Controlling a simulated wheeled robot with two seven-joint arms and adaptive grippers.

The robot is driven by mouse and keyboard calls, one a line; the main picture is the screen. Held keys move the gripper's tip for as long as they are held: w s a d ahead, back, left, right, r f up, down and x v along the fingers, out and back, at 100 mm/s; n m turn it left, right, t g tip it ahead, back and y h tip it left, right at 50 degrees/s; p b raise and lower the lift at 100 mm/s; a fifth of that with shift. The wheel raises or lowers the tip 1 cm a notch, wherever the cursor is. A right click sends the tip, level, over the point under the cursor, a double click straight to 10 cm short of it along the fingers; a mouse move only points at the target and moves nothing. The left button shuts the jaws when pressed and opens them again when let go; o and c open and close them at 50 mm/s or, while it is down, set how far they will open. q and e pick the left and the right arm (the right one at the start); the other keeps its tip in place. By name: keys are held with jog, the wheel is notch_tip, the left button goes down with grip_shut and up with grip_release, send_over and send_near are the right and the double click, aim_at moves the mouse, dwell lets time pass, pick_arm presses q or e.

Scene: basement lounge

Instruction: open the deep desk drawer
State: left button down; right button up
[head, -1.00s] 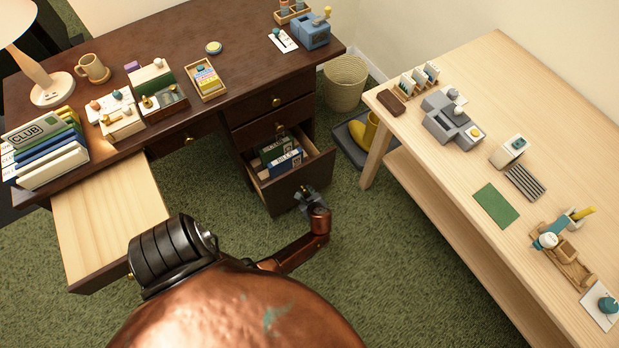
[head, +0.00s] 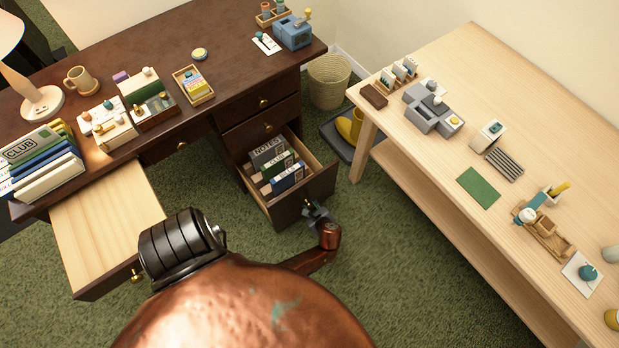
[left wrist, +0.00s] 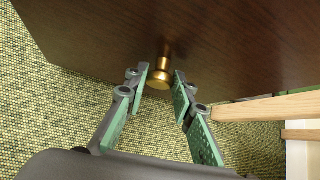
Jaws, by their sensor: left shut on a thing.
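The deep desk drawer (head: 290,207) is the bottom one in the dark desk's right pedestal. It is pulled well out, and upright files (head: 277,160) show inside. My left gripper (head: 314,211) is at its front. In the left wrist view the brass knob (left wrist: 160,78) sits between the two green-padded fingers of my left gripper (left wrist: 161,82), which is shut on it. The dark drawer front (left wrist: 230,40) fills the top of that view. The knob is too small to make out in the head view. My right gripper is not in view.
Two shut drawers (head: 262,103) are above the deep one. A pale pull-out board (head: 108,222) extends at the desk's left. A light wooden table (head: 480,140) with several objects stands at right. A wicker basket (head: 328,82) and yellow boot (head: 349,126) are behind. Green carpet lies between.

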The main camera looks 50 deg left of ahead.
pick_arm(q)
jog(key=shift+s+f, duration=0.1)
jog(key=shift+s, duration=0.05)
jog(key=c, duration=2)
grip_release()
jog(key=o, duration=0.4)
jog(key=shift+d, duration=0.1)
